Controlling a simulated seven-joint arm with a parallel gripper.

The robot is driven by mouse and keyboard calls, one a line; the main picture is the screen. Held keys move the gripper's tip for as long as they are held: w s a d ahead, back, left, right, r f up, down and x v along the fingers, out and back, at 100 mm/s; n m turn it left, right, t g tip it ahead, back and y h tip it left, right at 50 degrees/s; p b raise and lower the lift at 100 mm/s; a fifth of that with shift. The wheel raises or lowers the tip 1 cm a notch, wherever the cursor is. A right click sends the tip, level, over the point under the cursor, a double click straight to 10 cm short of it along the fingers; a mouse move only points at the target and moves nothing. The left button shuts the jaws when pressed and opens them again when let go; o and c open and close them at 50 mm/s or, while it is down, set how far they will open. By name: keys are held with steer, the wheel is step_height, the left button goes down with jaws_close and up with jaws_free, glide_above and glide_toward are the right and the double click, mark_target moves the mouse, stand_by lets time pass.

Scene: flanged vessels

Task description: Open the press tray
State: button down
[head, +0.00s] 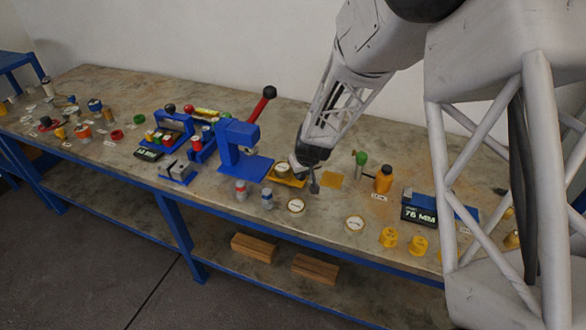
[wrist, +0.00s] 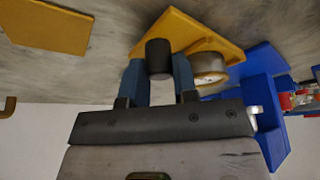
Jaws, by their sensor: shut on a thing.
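In the wrist view the tray (wrist: 178,30) shows beside the vessel (wrist: 208,68), with the blue press (wrist: 262,90) to the right. My gripper (head: 313,186) is at the tray's right end. In the wrist view its fingers (wrist: 158,72) are shut on the tray's black knob (wrist: 158,52).
A flat yellow patch (head: 334,180) lies right of my gripper. A green-topped item (head: 361,159) and an orange bottle (head: 383,179) stand farther right. Two round pale-topped pieces (head: 296,206) (head: 355,223) lie near the front edge. A display (head: 419,216) reads 76 MM.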

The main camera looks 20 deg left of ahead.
steer(key=shift+d, duration=0.2)
steer(key=c, duration=0.9)
jaws_free()
steer(key=shift+r, duration=0.1)
steer(key=shift+v, duration=3.85)
